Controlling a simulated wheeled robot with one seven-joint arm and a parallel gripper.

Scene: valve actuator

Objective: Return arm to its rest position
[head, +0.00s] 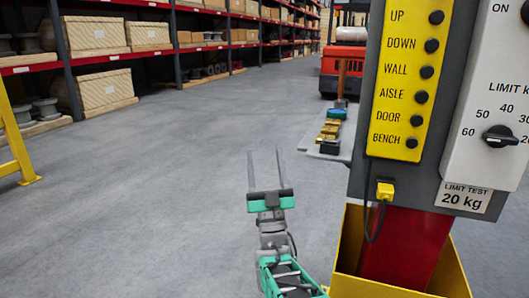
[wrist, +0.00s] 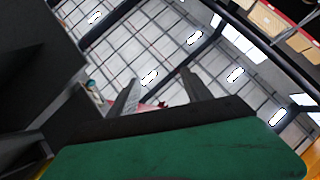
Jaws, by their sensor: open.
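My gripper (head: 267,168) is in the lower middle of the head view, at the end of my green and grey arm. Its two long grey fingers stand apart and point up in the picture, with nothing between them. In the wrist view my gripper (wrist: 158,90) shows both fingers spread against the ceiling, also empty. No part of it touches anything that I can see in the head view.
A grey control post with a yellow label panel (head: 408,80) and a white dial box (head: 492,110) stands close on the right. A yellow bin (head: 400,288) surrounds its red base. A bench (head: 322,152) holds small parts. Shelves (head: 150,62) line the back left. Open floor (head: 130,190) lies left.

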